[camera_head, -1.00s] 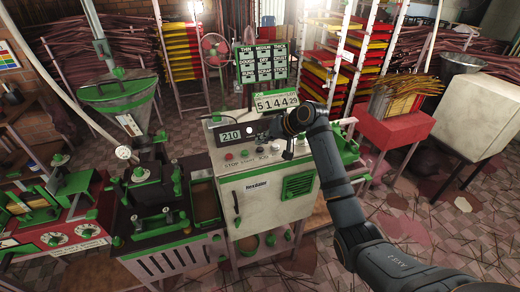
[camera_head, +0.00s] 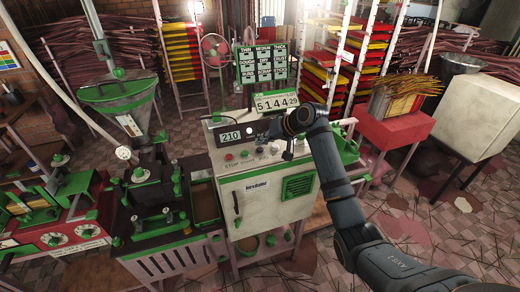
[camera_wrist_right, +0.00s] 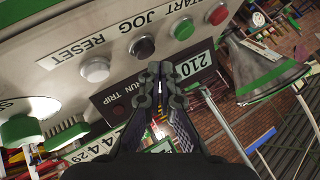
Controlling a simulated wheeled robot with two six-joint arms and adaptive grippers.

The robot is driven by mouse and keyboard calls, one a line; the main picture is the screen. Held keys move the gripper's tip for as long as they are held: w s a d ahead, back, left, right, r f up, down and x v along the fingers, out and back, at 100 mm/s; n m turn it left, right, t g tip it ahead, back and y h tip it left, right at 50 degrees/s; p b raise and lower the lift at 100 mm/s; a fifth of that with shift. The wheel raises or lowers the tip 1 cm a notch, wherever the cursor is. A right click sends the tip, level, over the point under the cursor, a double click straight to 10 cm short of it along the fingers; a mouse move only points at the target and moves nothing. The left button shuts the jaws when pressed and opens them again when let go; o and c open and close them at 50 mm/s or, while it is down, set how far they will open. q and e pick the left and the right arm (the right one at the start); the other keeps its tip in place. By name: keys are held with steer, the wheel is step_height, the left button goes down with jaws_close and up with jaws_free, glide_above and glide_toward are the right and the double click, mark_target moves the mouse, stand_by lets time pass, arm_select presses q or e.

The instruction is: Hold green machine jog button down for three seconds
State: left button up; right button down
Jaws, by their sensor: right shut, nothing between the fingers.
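The green and white machine (camera_head: 262,200) stands in the middle of the head view. Its sloped panel carries the black jog button (camera_wrist_right: 143,46), between a green start button (camera_wrist_right: 182,28) and a grey reset button (camera_wrist_right: 95,68) in the right wrist view. My right gripper (camera_wrist_right: 160,72) is shut and empty. Its fingertips are close to the jog button, over the panel's dark display strip; I cannot tell whether they touch. In the head view my right gripper (camera_head: 264,136) is small, over the panel below the counter. My left gripper is not in view.
A red stop button (camera_wrist_right: 218,13) sits beyond start. The lit display (camera_head: 230,136) reads 210. A counter sign (camera_head: 276,101) and a settings board (camera_head: 259,62) stand above the panel. A hopper machine (camera_head: 120,105) is at left, a red table (camera_head: 395,130) at right.

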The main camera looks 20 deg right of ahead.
mark_target(262, 150)
steer(key=shift+f, duration=0.4)
steer(key=shift+f, duration=0.55)
stand_by(0.7)
steer(key=shift+r, duration=0.1)
stand_by(3.0)
steer(key=shift+r+p, duration=0.85)
steer(key=shift+p, duration=0.45)
step_height(262, 150, up, 5)
steer(key=p, duration=0.5)
steer(key=shift+r, duration=0.1)
